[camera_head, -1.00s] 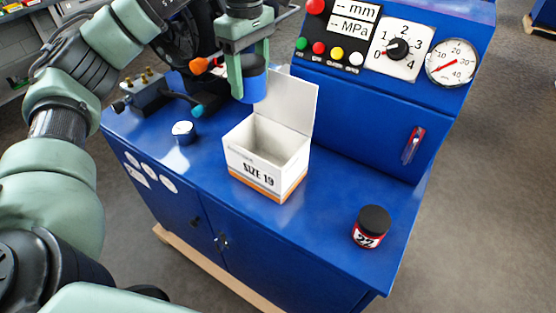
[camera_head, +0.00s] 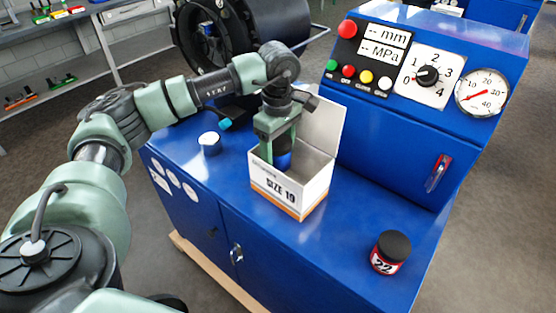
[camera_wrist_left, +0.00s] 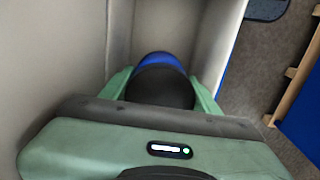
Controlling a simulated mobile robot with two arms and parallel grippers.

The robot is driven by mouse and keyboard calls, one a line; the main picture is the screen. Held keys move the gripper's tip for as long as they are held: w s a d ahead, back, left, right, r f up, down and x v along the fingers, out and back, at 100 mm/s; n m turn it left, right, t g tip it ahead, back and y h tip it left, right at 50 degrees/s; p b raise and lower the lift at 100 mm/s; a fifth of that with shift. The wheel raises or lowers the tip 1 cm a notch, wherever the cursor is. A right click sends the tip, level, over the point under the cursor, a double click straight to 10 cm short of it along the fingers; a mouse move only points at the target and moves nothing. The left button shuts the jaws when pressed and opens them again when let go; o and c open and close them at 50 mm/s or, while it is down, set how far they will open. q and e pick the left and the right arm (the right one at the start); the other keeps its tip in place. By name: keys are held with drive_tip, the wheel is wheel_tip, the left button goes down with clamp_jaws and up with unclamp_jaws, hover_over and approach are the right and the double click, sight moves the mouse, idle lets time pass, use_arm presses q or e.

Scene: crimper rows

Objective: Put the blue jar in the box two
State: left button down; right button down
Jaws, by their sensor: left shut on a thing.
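The blue jar (camera_head: 283,161) has a black lid and is partly hidden by my fingers and the box wall. In the left wrist view the jar (camera_wrist_left: 158,60) sits between my fingers, with the pale box walls around it. The white open box (camera_head: 290,195) with an orange base stripe reads "SIZE 19"; its flap stands up at the back. My left gripper (camera_head: 275,150) is shut on the jar and reaches down into the box opening. I cannot see whether the jar touches the box floor. My right gripper is not in view.
A red jar with a black lid marked 22 (camera_head: 390,252) stands on the blue bench top (camera_head: 345,225) at the right. The control panel with dials (camera_head: 430,75) rises behind.

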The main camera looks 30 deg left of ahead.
sight(278, 165)
use_arm(q)
wheel_tip(278, 165, down, 2)
drive_tip(key=shift+f, duration=0.65)
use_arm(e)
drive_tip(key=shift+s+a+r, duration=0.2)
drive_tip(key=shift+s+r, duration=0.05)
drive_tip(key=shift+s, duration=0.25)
use_arm(q)
drive_tip(key=shift+f, duration=0.1)
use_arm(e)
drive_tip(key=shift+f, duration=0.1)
use_arm(q)
drive_tip(key=shift+f+b, duration=0.35)
drive_tip(key=shift+f, duration=0.15)
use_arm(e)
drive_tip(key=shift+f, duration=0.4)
use_arm(q)
drive_tip(key=c, duration=0.7)
unclamp_jaws()
drive_tip(key=shift+o, duration=0.2)
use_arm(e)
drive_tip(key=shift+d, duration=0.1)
